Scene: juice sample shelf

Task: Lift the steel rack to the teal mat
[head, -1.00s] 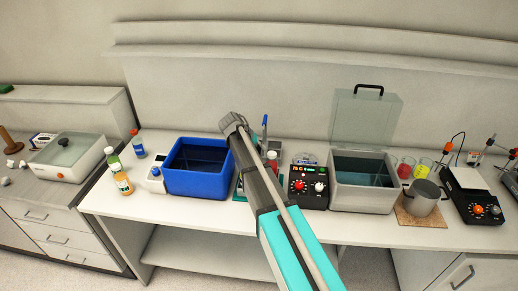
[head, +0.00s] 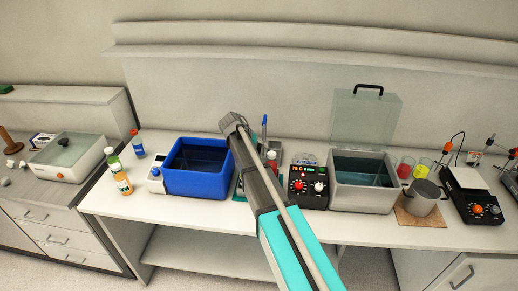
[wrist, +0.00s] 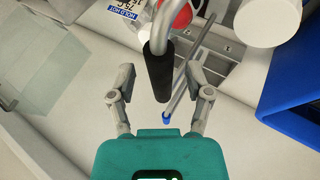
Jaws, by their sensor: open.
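My gripper (wrist: 160,78) is open in the wrist view. Its fingers stand on either side of a black grip (wrist: 158,72) on a bent steel handle (wrist: 163,30), with a gap on both sides. The handle looks like part of the steel rack, but the rack's body cannot be made out. In the head view my arm covers the rack's place and my gripper's fingers. A sliver of teal, likely the teal mat (head: 238,195), shows left of my arm beside the blue tub; most of it is hidden.
The blue tub (head: 200,182) stands left of my arm. The bench front is clear.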

